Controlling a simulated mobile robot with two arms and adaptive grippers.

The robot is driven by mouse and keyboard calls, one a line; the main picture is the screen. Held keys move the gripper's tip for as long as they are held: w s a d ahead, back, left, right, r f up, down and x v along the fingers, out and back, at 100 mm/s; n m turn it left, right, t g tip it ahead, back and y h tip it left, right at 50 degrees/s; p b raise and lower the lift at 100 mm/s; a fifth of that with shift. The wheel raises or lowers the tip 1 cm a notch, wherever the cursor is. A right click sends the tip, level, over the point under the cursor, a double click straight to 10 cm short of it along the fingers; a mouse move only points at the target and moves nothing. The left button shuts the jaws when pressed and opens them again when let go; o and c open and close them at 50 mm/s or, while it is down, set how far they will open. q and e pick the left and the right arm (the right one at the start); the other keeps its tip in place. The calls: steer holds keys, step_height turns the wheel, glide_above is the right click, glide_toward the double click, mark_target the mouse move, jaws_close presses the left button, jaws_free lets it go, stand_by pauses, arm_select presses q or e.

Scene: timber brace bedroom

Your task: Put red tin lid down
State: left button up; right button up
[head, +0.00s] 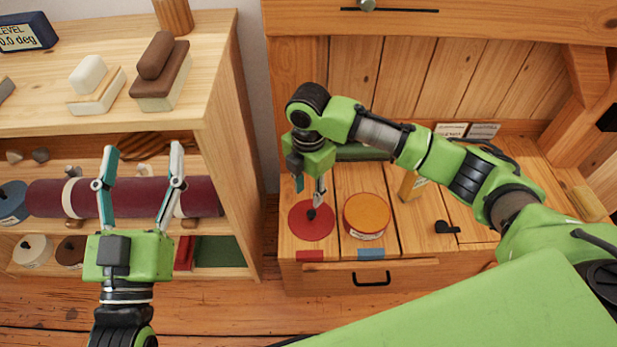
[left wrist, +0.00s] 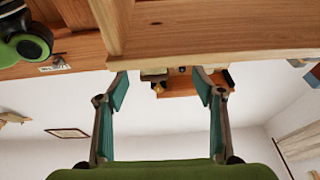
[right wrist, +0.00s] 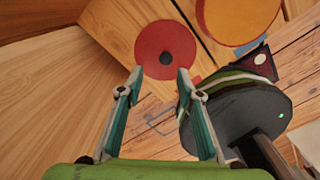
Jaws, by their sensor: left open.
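The red tin lid (head: 318,232), a flat round disc with a small black knob, lies at the left front of the wooden bench, left of the round tin (head: 366,213) with an orange top. In the right wrist view the lid (right wrist: 148,48) shows just beyond my fingertips. My right gripper (head: 309,194) is over the lid, pointing down, its fingers apart on either side of the knob line; it also shows in the right wrist view (right wrist: 160,72). No contact with the knob is visible. My left gripper (head: 139,165) is open and empty in front of the left shelf.
A red label (head: 310,255) and a blue label (head: 371,253) mark the bench's front edge, above a drawer handle (head: 371,279). A small black object (head: 446,227) lies further right. The shelf (head: 225,110) at left holds a maroon roll (head: 140,197) and several items.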

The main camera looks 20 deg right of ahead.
arm_select(q)
step_height(320, 180, down, 7)
steer(key=g+y+p, duration=0.1)
steer(key=g, duration=0.2)
steer(key=shift+w+a+g, duration=0.3)
steer(key=shift+w+a, duration=0.05)
arm_select(e)
steer(key=shift+r, duration=1.6)
steer(key=shift+s, duration=0.1)
